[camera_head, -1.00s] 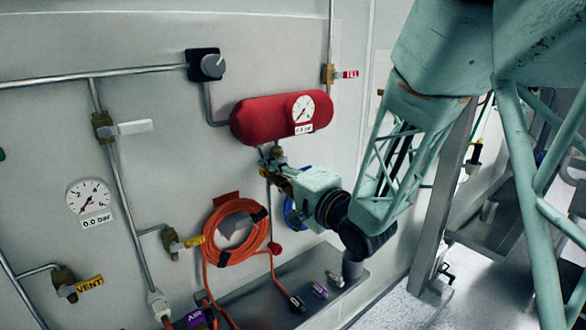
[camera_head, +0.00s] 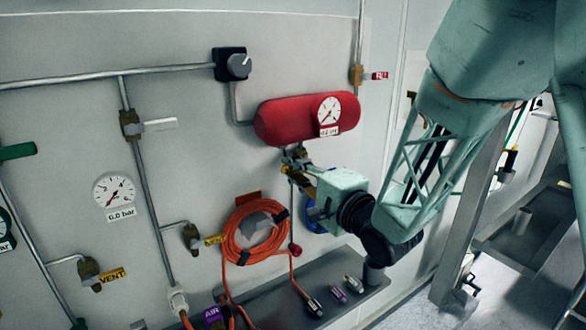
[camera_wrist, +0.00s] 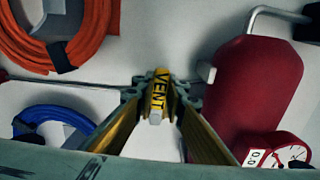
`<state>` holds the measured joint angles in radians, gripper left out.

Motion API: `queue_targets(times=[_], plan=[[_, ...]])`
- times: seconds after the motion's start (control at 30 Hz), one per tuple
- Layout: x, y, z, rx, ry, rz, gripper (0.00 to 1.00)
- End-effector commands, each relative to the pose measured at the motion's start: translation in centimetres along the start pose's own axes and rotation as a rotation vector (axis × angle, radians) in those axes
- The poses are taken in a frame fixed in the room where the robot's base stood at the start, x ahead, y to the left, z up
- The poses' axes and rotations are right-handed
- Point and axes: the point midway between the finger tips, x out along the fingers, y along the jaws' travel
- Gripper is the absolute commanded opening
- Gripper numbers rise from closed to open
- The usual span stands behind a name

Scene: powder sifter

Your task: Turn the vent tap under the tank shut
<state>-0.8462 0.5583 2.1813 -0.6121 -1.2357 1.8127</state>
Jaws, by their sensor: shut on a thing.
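The red tank (camera_head: 283,120) hangs on the wall panel, with a round gauge (camera_head: 329,110) on its right end. It also fills the right of the wrist view (camera_wrist: 253,85). Just below it in the head view, my gripper (camera_head: 290,164) is at the vent tap, largely covering it. In the wrist view the tap's yellow lever (camera_wrist: 159,88), marked VENT, stands between the fingertips. My gripper (camera_wrist: 160,95) is shut on this lever. The tap's body and pipe joint are mostly hidden.
An orange hose coil (camera_head: 254,232) hangs left of my gripper, and a blue coil (camera_wrist: 52,122) is close by. Another yellow VENT tag (camera_head: 112,275) sits lower left. A grey shelf (camera_head: 270,308) with small fittings runs below. A grey knob (camera_head: 238,66) is above.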

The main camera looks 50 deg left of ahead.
Motion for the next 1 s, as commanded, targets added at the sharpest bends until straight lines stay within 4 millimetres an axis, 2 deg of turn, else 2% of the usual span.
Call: queue_targets(times=[0.03, 0.07, 0.2, 0.67, 0.87, 1.0], plan=[[0.0, -0.1, 0.0, 0.000, 0.001, -0.001, 0.00], [0.0, -0.1, 0.0, 0.000, 0.001, -0.001, 0.14], [0.0, -0.1, 0.0, 0.000, 0.000, -0.001, 0.26], [-0.4, 0.0, 0.0, 0.000, 0.001, 0.000, 0.26], [-1.7, -0.1, 0.0, 0.000, 0.000, 0.000, 0.26], [-3.4, 0.0, -0.1, 0.001, 0.002, 0.000, 0.26]])
